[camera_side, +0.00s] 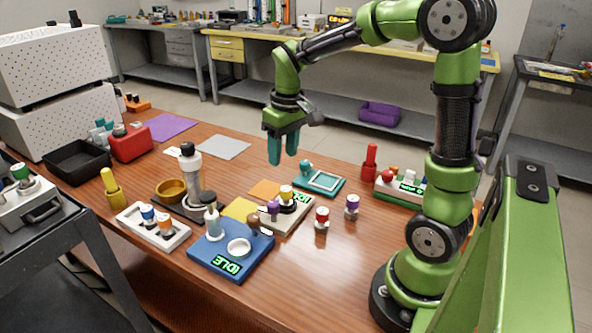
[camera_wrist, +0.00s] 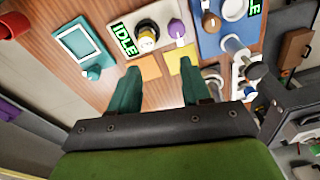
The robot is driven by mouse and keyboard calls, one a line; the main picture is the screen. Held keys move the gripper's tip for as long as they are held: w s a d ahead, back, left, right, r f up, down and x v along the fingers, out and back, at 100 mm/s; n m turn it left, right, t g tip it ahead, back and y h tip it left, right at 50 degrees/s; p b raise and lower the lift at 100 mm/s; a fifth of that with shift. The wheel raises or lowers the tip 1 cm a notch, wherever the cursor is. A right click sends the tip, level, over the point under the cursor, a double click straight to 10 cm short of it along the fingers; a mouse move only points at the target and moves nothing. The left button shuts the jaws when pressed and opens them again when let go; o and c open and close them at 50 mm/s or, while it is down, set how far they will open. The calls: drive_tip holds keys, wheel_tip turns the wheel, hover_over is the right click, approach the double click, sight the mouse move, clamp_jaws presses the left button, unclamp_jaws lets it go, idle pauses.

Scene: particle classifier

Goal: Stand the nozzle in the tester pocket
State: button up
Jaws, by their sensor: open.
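My gripper (camera_side: 282,155) hangs open and empty above the far middle of the table; its teal fingers (camera_wrist: 160,76) also show in the wrist view. A pale tester box (camera_side: 284,219) reads IDLE. A yellow-and-white piece (camera_side: 286,193) stands in its dark round seat, beside a purple knob (camera_side: 273,209); the box also shows in the wrist view (camera_wrist: 122,55). Small capped pieces stand upright on the bare wood, one red (camera_side: 321,219) and one purple (camera_side: 352,206). A white rack (camera_side: 139,223) holds blue- and orange-capped pieces. I cannot tell which piece is the nozzle.
A blue IDLE unit (camera_side: 205,262) with a round dish stands in front of the pale box. A teal frame tray (camera_side: 337,188), a green display unit (camera_side: 383,196) and a red bottle-like piece (camera_side: 369,163) stand to the right. A grey mat (camera_side: 223,147) lies clear behind.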

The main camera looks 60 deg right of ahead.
drive_tip(key=s+a+r+m+t+y, duration=0.1)
drive_tip(key=s+a+r+t, duration=0.2)
drive_tip(key=s+a, duration=0.2)
drive_tip(key=s+a+r+m+t+y, duration=0.1)
drive_tip(key=s+a+r+t, duration=0.1)
drive_tip(key=s+a, duration=0.4)
drive_tip(key=shift+s+a+r+t, duration=0.15)
drive_tip(key=shift+a+r+t, duration=0.25)
drive_tip(key=shift+a+t, duration=0.25)
